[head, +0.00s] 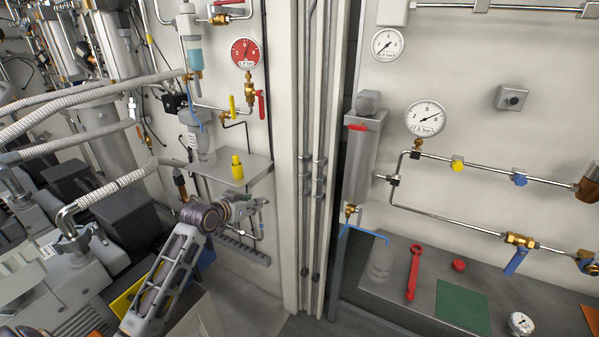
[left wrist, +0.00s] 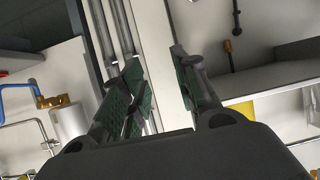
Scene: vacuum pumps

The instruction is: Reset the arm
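My left arm comes up from the bottom left in the head view. Its gripper (head: 254,207) is in front of the wall, just below the small grey shelf (head: 240,174). In the left wrist view the two green-padded fingers of this gripper (left wrist: 157,78) stand apart with nothing held between them. Vertical pipes show behind the gap. My right arm and right gripper are not in view.
Hoses and pump bodies crowd the left side. A grey bench (head: 400,262) at the right carries a red wrench (head: 413,272), a green plate (head: 463,306) and a loose gauge (head: 520,324). Pipes and valves line the right wall.

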